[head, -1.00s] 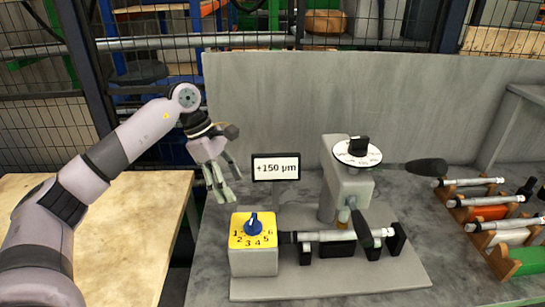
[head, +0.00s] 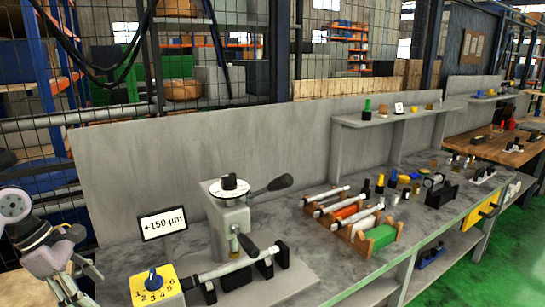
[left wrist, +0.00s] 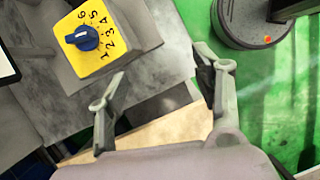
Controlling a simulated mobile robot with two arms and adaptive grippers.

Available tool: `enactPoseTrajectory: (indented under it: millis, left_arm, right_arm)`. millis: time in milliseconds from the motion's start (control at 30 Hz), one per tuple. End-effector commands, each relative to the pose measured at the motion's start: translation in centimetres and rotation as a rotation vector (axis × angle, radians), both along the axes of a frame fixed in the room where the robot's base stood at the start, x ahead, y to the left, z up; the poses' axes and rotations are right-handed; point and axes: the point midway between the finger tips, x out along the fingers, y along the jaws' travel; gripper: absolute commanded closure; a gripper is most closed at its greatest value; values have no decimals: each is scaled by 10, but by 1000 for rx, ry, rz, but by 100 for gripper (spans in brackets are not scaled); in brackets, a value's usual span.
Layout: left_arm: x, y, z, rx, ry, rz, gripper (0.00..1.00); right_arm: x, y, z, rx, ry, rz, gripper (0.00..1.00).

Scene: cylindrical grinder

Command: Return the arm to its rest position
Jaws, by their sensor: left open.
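My left gripper (head: 76,287) is at the lower left edge of the head view, beside the grinder station and left of the yellow dial box (head: 155,288). In the left wrist view my left gripper (left wrist: 160,95) has its two fingers spread apart with nothing between them. The yellow box with its blue knob (left wrist: 82,38) is at the upper left there, apart from the fingers. The grinder (head: 230,225) with a white dial and black handle stands on the bench, a bar lying in front of it. My right gripper is not in view.
A +150 µm sign (head: 163,223) stands behind the yellow box. A wooden rack (head: 340,230) with several rods and colored blocks is on the bench to the right. A grey back panel (head: 130,170) bounds the bench. Green floor (head: 480,265) is open at the lower right.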

Motion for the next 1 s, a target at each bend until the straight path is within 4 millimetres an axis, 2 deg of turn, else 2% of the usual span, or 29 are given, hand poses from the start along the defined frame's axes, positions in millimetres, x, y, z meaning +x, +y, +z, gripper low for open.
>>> enactPoseTrajectory:
  millis: [33,167,367,567,733,833,900,1000]
  left_arm:
    - [1,-6,-2,-14,-4,-3,40]
    - [7,-26,-5,-72,-27,-4,40]
    - [15,-67,-11,-193,-62,0,40]
    - [23,-129,-11,-404,-98,28,40]
    - [24,-199,2,-702,-104,109,40]
    - [23,-242,21,-961,-74,218,40]
    - [24,-263,40,-1169,-26,336,40]
    - [29,-272,62,-1452,68,547,40]
  right_arm:
    - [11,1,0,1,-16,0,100]
    - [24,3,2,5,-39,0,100]
    - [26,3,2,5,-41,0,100]
    - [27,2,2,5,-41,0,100]
    - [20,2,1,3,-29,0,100]
    - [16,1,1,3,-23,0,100]
    - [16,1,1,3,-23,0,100]
    - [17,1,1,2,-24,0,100]
